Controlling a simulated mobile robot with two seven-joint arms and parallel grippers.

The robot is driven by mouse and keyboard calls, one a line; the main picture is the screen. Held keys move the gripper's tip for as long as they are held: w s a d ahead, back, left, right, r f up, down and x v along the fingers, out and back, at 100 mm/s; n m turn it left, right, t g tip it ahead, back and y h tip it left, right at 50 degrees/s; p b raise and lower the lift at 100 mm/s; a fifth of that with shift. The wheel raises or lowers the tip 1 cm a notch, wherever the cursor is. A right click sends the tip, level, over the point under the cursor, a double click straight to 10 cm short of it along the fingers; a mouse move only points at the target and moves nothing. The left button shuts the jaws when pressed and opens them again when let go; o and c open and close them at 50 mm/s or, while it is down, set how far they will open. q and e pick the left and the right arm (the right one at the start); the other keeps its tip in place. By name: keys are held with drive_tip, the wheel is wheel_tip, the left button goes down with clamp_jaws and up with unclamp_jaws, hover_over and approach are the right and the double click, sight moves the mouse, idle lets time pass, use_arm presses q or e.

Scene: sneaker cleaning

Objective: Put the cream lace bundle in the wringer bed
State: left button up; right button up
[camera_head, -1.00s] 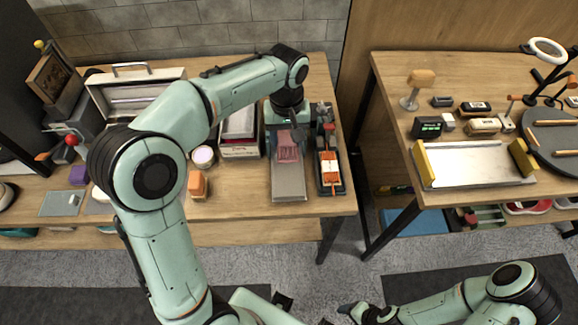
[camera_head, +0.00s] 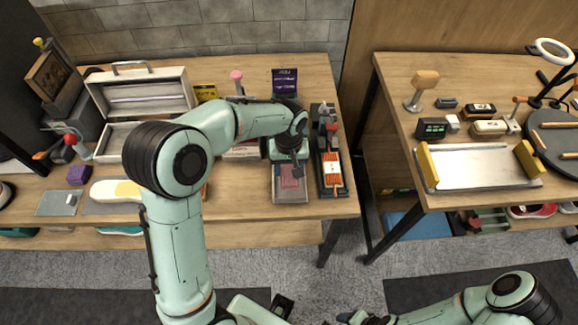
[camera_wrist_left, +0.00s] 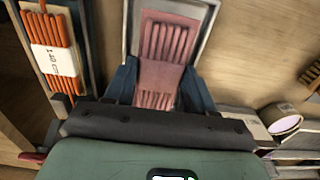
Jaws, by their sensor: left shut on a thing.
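A pink lace bundle (camera_head: 291,180) with a band around its middle is over the grey metal bed (camera_head: 291,198) of the teal wringer; it looks pink rather than cream. My left gripper (camera_head: 292,156) reaches down over the bundle's far part and hides it. In the left wrist view my left gripper (camera_wrist_left: 160,88) is shut on the pink bundle (camera_wrist_left: 167,42) at its band, one finger on each side. The bundle lines up with the bed's pale rim (camera_wrist_left: 207,22); whether it touches the bed is unclear. My right gripper (camera_head: 355,317) is at the bottom edge, its jaws unclear.
A dark holder with an orange lace bundle (camera_head: 331,172) stands just right of the bed. A purple-fronted box (camera_head: 285,82) stands behind the wringer. An open case (camera_head: 140,95) and a shoe (camera_head: 115,191) are on the left. A gap separates the right table (camera_head: 395,75).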

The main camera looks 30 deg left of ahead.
sight(289, 169)
use_arm(q)
drive_tip(key=shift+f, duration=0.1)
drive_tip(key=shift+f+b, duration=0.3)
drive_tip(key=shift+f, duration=0.1)
use_arm(e)
drive_tip(key=shift+s+f, duration=0.2)
drive_tip(key=shift+f, duration=0.15)
use_arm(q)
drive_tip(key=shift+f, duration=0.1)
use_arm(e)
drive_tip(key=shift+f, duration=0.1)
use_arm(q)
drive_tip(key=o, duration=1)
drive_tip(key=shift+r, duration=0.3)
wheel_tip(289, 169, up, 13)
drive_tip(key=shift+f+p, duration=0.15)
drive_tip(key=shift+p, duration=0.8)
use_arm(e)
drive_tip(key=r, duration=0.1)
drive_tip(key=w+r, duration=0.1)
drive_tip(key=shift+w+r, duration=0.25)
drive_tip(key=shift+r, duration=0.05)
